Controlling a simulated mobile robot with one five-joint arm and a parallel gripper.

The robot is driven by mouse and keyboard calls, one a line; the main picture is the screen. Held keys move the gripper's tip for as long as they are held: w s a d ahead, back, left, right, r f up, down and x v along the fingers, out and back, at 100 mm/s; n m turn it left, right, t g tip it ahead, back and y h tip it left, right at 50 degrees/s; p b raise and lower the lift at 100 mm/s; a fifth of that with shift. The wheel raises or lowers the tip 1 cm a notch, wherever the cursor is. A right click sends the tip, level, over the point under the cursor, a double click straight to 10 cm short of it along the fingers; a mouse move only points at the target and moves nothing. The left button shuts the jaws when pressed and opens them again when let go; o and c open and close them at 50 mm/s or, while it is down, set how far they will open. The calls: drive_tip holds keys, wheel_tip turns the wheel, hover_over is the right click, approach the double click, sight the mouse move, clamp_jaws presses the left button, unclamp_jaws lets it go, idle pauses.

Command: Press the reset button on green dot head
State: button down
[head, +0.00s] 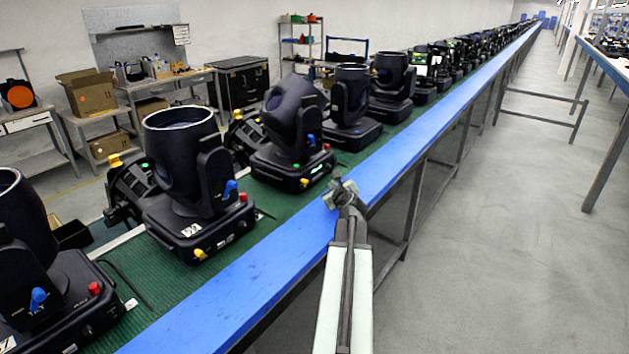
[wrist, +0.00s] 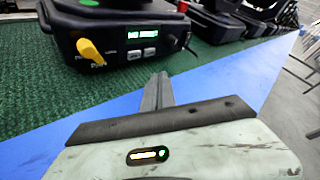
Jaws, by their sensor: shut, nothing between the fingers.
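The green dot head (head: 290,130) is a black moving-head light on the green belt, with its upper body tilted. A red button (head: 326,147) sits on the base's right corner. I cannot read which is labelled reset. My gripper (head: 340,187) is shut and empty over the blue rail, in front of the base and apart from it; its fingers (wrist: 158,82) point toward the panel.
A wider black head (head: 180,130) stands to the left, and another head (head: 350,100) stands behind to the right, both close by on the belt (head: 275,205). The blue rail (head: 240,292) runs along the front edge. Open floor lies to the right.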

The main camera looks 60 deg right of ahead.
drive_tip(key=shift+w, duration=1.8)
idle(0.6)
drive_tip(key=shift+w, duration=0.4)
drive_tip(key=shift+w, duration=0.35)
idle(0.4)
idle(0.4)
drive_tip(key=shift+s, duration=0.75)
drive_tip(key=shift+s, duration=2.5)
